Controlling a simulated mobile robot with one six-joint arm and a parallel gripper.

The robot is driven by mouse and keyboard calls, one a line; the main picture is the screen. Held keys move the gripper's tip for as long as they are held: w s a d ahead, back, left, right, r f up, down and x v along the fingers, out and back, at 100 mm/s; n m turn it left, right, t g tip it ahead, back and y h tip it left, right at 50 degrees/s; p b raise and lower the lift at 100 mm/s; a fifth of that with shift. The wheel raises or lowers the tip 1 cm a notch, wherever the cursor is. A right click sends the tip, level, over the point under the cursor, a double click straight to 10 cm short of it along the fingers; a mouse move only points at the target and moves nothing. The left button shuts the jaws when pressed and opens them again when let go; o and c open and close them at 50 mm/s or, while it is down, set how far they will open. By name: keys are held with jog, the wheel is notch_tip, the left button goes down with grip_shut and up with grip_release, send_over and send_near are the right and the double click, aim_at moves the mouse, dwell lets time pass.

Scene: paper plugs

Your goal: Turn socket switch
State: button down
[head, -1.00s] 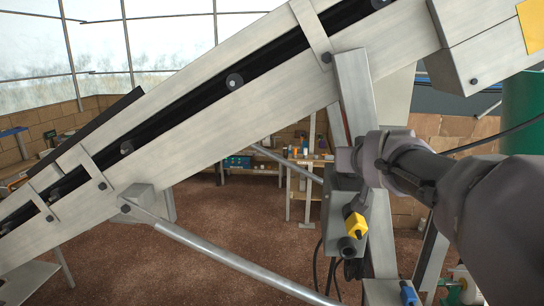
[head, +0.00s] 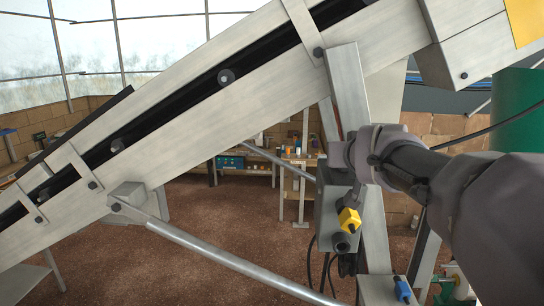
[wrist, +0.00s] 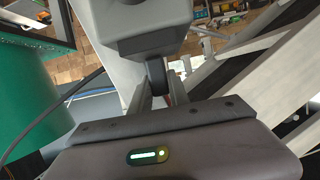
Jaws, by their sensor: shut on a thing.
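A grey socket box (head: 328,214) is fixed to the conveyor's upright post. A yellow plug (head: 349,220) and a dark round socket (head: 341,242) show on its lower part. In the wrist view the box (wrist: 140,30) fills the top middle, with a black switch knob (wrist: 157,78) sticking out towards me. My gripper (wrist: 158,92) is shut on the knob, one finger on each side. In the head view my gripper (head: 336,160) reaches in from the right to the top of the box and hides the knob there.
An inclined conveyor (head: 200,120) crosses the head view, with a slanted strut (head: 220,250) below it. A blue plug (head: 402,290) is low on the right. A green cylinder (head: 520,115) stands at the right. Cables hang beneath the box. A workbench (head: 300,165) is behind.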

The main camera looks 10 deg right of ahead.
jog(key=b, duration=0.2)
jog(key=f+t+b, duration=0.1)
jog(key=b, duration=0.2)
jog(key=shift+s+a+f+b, duration=0.1)
jog(key=shift+s+f+b, duration=0.1)
jog(key=shift+s+b, duration=0.1)
jog(key=t+b, duration=0.1)
jog(key=b, duration=0.4)
jog(key=shift+s+f+h+b, duration=0.2)
jog(key=shift+h+b, duration=0.1)
jog(key=shift+b, duration=0.1)
jog(key=t+b, duration=0.1)
jog(key=b, duration=0.2)
jog(key=t+b, duration=0.1)
jog(key=b, duration=0.3)
jog(key=shift+s+a+h, duration=0.15)
jog(key=shift+s+h, duration=0.15)
jog(key=b, duration=0.2)
jog(key=t+b, duration=0.1)
jog(key=b, duration=0.1)
jog(key=shift+s+r, duration=0.15)
jog(key=shift+r, duration=0.15)
jog(key=shift+s+r+b, duration=0.1)
jog(key=shift+r+b, duration=0.15)
jog(key=shift+b, duration=0.45)
jog(key=shift+r, duration=0.1)
jog(key=c, duration=1.2)
grip_release()
jog(key=shift+c, duration=0.2)
